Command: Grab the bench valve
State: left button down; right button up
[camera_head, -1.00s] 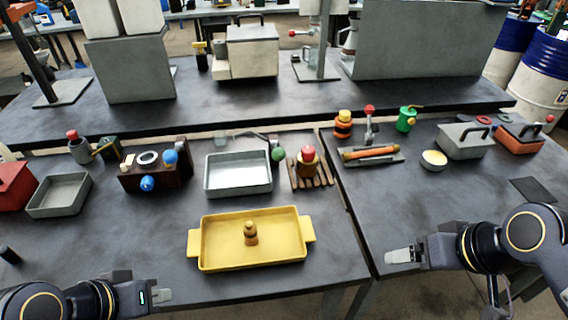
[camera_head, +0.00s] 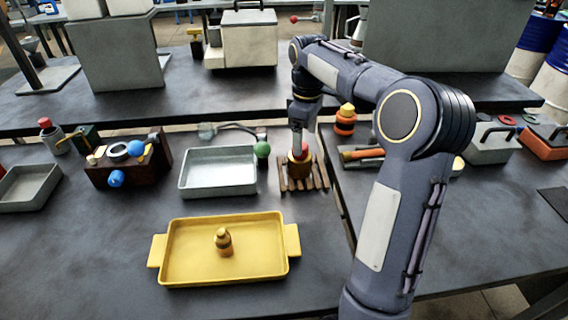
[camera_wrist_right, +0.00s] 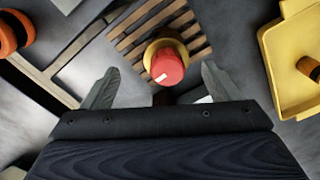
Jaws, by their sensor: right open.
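A red-topped piece with a yellow-brown body, which looks like the bench valve, stands upright on a slatted wooden rack (camera_head: 318,178). In the right wrist view its red top (camera_wrist_right: 167,66) shows between and slightly ahead of the two fingertips, over the rack slats (camera_wrist_right: 140,38). My right gripper (camera_head: 299,143) points down from above at this piece. Its fingers (camera_wrist_right: 160,85) are apart, one on each side, with nothing held between them. In the head view the gripper hides part of the red top. My left gripper is not in view.
A grey tray (camera_head: 219,191) with a green-knobbed lever (camera_head: 262,149) stands left of the rack. A yellow tray (camera_head: 265,268) holds a small bottle (camera_head: 223,242) nearer me. A brown box with blue knobs (camera_head: 157,168) is further left. An orange-and-black bottle (camera_head: 345,121) stands behind right.

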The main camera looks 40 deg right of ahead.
aim_at(299, 163)
jog(key=f, duration=0.4)
jog(key=a+f, duration=0.1)
jog(key=f, duration=0.1)
jog(key=shift+f+b, duration=0.3)
jog(key=shift+f, duration=0.1)
jog(key=shift+w+r, duration=0.1)
jog(key=c, duration=1.4)
